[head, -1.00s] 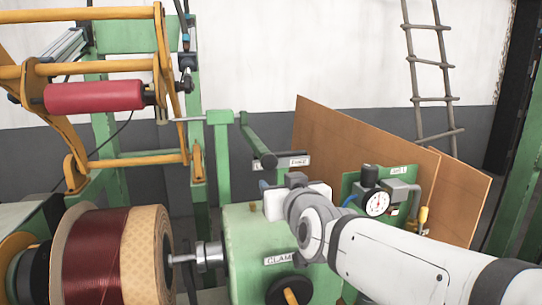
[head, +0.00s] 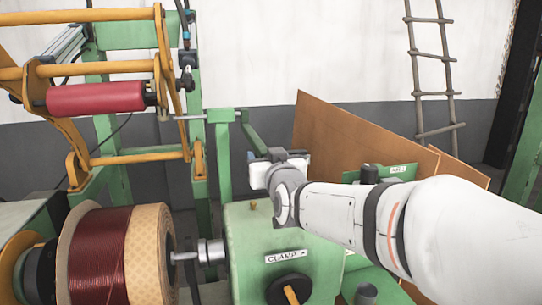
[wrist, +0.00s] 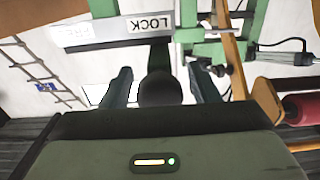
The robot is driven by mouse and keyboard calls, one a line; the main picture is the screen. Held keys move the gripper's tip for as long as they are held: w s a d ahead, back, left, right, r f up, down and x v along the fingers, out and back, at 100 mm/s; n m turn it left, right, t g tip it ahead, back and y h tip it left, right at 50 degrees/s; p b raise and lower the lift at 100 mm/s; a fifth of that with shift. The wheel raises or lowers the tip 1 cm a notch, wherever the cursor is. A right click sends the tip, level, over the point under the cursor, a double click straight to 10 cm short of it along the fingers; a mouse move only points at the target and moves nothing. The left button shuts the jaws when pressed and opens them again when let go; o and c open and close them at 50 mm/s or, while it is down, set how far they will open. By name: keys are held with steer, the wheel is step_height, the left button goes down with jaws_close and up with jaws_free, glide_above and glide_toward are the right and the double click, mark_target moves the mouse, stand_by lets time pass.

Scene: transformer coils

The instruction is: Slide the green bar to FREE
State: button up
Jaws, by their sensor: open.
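The green bar (head: 253,138) slants down from the green post in the head view, and its lower end is hidden behind my wrist. In the wrist view its dark round end (wrist: 160,91) sits between the two fingers of my gripper (wrist: 162,80). The gripper is open, with a gap visible on each side of that end. A white label reading LOCK (wrist: 147,25) shows upside down above it.
A green clamp housing (head: 250,235) is below my arm. A copper-wound coil (head: 115,250) is at the lower left, under orange rails and a red roller (head: 95,98). Brown boards (head: 355,130) lean behind, and a gauge bracket (head: 380,172) is partly covered by my arm.

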jaws_close()
stand_by(0.6)
